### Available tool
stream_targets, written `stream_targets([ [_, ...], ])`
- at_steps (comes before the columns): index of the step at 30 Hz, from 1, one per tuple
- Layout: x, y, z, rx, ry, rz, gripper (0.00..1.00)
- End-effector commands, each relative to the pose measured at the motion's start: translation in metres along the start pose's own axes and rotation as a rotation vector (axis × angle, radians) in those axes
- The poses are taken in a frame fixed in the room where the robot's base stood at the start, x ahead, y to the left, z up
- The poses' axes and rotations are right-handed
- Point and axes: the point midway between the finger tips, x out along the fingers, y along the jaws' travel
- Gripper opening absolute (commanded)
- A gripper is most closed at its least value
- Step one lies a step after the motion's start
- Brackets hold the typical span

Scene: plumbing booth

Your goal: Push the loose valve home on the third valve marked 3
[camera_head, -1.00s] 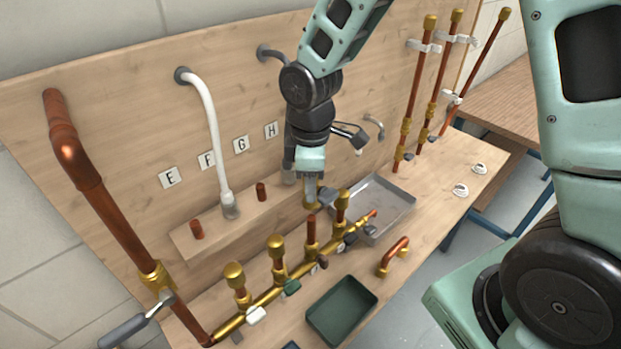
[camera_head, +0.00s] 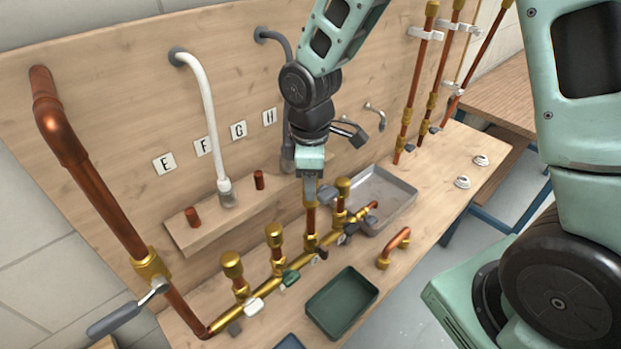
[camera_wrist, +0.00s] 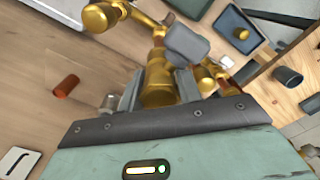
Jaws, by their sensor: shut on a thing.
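My gripper (camera_head: 310,190) points down over the brass manifold (camera_head: 262,300) and is shut on a brass valve (camera_wrist: 160,84). The valve has a grey lever (camera_wrist: 186,44), which also shows beside my gripper in the head view (camera_head: 328,196). The valve is upright over the third copper riser (camera_head: 311,220), in line with it. Its lower end meets the top of the riser; how far it is seated cannot be told. My fingers hide part of it. Brass caps top the first (camera_head: 232,263), second (camera_head: 274,235) and fourth (camera_head: 343,188) risers.
A green tray (camera_head: 372,296) and a bent copper piece (camera_head: 396,246) lie in front of the manifold. A metal tray (camera_head: 402,211) stands behind its right end. A shelf with copper stubs (camera_head: 193,217) and a white hose (camera_head: 212,120) are to the left.

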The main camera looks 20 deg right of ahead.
Motion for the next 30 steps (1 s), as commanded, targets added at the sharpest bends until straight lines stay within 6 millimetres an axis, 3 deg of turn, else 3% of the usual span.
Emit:
stream_targets([
  [30,0.015,0.0,0.0,0.0,0.0,0.0,0.04],
])
